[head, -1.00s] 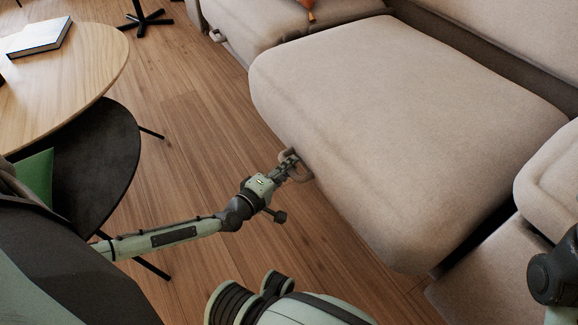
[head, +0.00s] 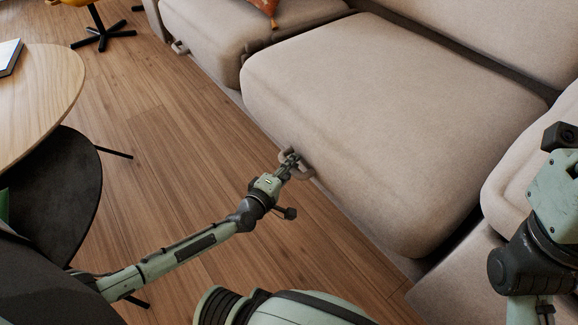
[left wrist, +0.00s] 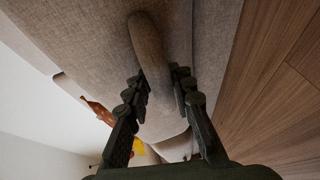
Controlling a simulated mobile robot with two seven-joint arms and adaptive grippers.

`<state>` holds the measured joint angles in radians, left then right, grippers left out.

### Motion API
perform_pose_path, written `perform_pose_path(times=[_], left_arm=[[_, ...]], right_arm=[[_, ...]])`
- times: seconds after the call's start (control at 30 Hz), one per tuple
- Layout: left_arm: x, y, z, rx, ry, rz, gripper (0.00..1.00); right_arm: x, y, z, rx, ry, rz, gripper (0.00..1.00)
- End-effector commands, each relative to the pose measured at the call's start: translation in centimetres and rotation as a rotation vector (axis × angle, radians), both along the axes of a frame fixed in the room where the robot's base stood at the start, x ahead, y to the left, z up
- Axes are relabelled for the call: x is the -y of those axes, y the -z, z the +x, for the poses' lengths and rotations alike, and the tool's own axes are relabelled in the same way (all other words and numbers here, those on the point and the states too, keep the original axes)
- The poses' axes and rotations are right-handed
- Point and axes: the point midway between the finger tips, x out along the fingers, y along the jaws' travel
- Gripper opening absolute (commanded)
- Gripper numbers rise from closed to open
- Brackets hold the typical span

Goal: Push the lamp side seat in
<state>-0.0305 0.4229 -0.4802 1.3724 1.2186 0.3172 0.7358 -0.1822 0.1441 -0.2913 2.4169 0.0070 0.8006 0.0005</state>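The beige lamp side seat (head: 370,120) is the wide middle sofa section in the head view. Its front lies close to the line of the left section, and a dark gap shows along its right side. A loop handle (head: 300,170) sits on its front face. My left gripper (head: 289,160) is at this handle. In the left wrist view the handle bar (left wrist: 152,65) runs between the two dark fingers (left wrist: 157,88), which look closed against both sides of it. My right arm shows at the right edge, but its gripper is outside the picture.
A round wooden table (head: 40,95) and a dark stool-like seat (head: 60,185) stand at left. The wooden floor (head: 170,130) between is clear.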

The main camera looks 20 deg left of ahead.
Motion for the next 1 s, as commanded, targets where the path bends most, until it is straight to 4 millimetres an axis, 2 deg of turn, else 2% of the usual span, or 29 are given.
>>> perform_pose_path(times=[0.03, 0.1, 0.47, 0.57, 0.8, 1.0], left_arm=[[0.0, 0.0, 0.0, 0.000, 0.000, 0.000, 0.32], [0.0, 0.1, -0.1, -0.001, 0.000, 0.000, 0.39], [-0.1, 0.1, -0.6, -0.003, -0.001, 0.001, 0.39], [-0.3, 0.0, -1.9, -0.004, 0.000, 0.001, 0.39], [-0.9, -0.9, -6.9, -0.005, 0.000, 0.001, 0.39], [-1.4, -1.6, -10.3, -0.004, 0.001, 0.002, 0.39]], right_arm=[[0.0, 0.0, 0.0, 0.000, 0.000, 0.000, 0.48], [0.0, 0.0, 0.0, 0.000, 0.001, 0.000, 0.48], [-0.1, 0.1, 0.1, -0.003, -0.001, -0.006, 0.48], [-0.1, 0.0, 0.1, -0.003, -0.001, -0.005, 0.48], [0.0, 0.0, 0.0, -0.002, 0.000, -0.003, 0.48], [0.0, 0.0, 0.0, -0.001, 0.000, -0.003, 0.48]])
